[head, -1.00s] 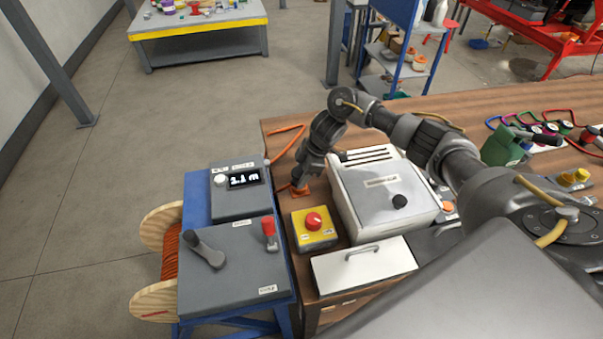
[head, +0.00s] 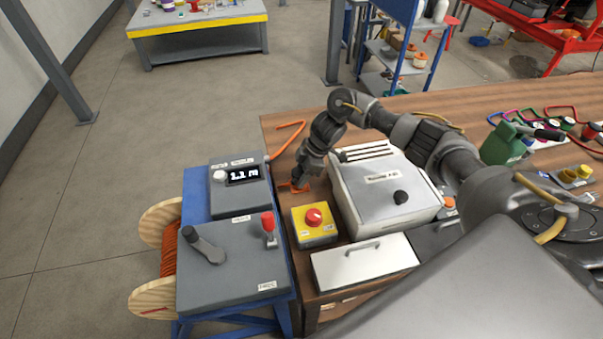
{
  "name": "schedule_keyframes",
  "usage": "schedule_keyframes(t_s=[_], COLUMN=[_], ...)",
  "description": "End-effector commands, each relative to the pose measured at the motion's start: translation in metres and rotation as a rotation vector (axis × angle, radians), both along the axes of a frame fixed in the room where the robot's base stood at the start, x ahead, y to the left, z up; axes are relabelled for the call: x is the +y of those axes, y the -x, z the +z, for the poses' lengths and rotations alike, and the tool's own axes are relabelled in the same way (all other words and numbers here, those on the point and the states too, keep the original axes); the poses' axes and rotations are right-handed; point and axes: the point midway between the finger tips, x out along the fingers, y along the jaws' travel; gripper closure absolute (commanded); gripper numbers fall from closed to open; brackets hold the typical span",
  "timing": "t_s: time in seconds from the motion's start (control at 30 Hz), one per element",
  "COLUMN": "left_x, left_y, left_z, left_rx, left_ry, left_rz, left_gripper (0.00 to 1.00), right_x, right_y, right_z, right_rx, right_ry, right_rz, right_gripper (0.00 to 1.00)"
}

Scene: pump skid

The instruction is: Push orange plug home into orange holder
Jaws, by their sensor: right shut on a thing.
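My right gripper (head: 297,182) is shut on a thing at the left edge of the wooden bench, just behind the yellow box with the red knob. A small orange piece (head: 289,188) shows at its fingertips, low against the bench top. My fingers hide most of it, and I cannot tell plug from holder there or how deep one sits in the other. An orange hose (head: 290,126) loops from the reel's control box over the bench edge; its far end runs out of clear sight near my right arm. My left gripper is out of view.
The white box (head: 385,195) stands close right of my right gripper. The yellow box (head: 314,225) with the red knob is just in front. The grey reel control box (head: 236,187) with its display is to the left.

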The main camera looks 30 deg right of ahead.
Motion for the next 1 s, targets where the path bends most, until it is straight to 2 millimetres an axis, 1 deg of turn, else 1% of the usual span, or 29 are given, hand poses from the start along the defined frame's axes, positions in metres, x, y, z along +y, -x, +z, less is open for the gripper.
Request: schedule_keyframes(t_s=[0.13,0.33,0.37,0.5,0.53,0.83,0.93,1.0], left_x=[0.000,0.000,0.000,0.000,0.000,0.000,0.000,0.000], left_y=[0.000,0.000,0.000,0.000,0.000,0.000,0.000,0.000], left_z=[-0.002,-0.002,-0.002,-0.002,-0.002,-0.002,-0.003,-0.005], left_rx=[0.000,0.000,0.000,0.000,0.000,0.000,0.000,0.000], left_ry=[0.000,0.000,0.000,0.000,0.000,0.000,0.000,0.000], left_rz=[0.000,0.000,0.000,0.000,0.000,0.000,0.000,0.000], left_gripper=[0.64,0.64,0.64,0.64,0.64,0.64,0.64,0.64], right_x=[0.000,0.000,0.000,0.001,0.001,0.000,-0.003,-0.007], right_y=[0.001,0.001,0.001,0.002,0.002,0.001,0.001,0.002], right_z=[-0.004,-0.005,-0.005,-0.006,-0.006,-0.003,0.005,0.015], right_rx=[0.001,0.003,0.004,0.007,0.007,0.002,0.000,-0.002], right_ry=[0.001,0.001,0.002,0.002,0.002,0.000,-0.001,0.001], right_rz=[0.000,0.001,0.001,0.002,0.002,0.001,0.001,0.001], right_gripper=[0.84,0.85,0.53,0.35,0.32,0.32,0.32,0.32])
